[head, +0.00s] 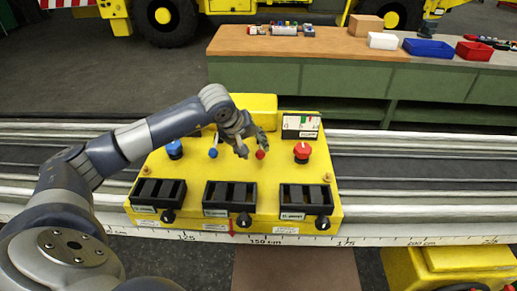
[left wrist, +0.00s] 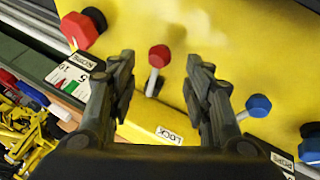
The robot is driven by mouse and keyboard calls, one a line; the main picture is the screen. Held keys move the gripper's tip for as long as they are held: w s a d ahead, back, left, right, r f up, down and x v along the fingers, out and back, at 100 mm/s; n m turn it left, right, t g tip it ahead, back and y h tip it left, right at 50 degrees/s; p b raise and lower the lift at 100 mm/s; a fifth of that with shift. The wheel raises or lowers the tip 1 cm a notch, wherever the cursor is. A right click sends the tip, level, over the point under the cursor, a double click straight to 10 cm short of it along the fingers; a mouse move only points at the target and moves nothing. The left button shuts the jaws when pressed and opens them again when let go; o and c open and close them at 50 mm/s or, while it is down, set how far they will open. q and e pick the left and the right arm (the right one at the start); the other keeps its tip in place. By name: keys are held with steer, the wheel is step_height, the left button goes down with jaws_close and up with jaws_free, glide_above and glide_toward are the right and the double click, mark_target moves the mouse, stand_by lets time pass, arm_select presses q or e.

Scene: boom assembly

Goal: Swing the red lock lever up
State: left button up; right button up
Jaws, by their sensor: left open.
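The red lock lever shows in the left wrist view as a red knob (left wrist: 159,55) on a pale metal shaft (left wrist: 151,82). Its knob points away from the LOCK label (left wrist: 168,135). In the head view its red tip (head: 260,155) stands on the yellow control box (head: 250,195). My left gripper (head: 252,146) is over the box, close to the lever. In the left wrist view the fingers (left wrist: 163,75) are spread apart, with the lever between them and no clear contact. The lever's base is partly hard to see. My right gripper is out of view.
A blue lever (left wrist: 258,105) is beside the right finger in the left wrist view. A large red knob (head: 302,152) and a blue knob (head: 175,149) flank the levers. Black slotted blocks (head: 230,193) line the box front. A bench (head: 310,50) with trays stands behind.

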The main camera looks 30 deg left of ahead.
mark_target(259, 152)
arm_select(q)
steer(key=shift+p+x, duration=0.6)
steer(key=shift+x, duration=2.15)
jaws_close()
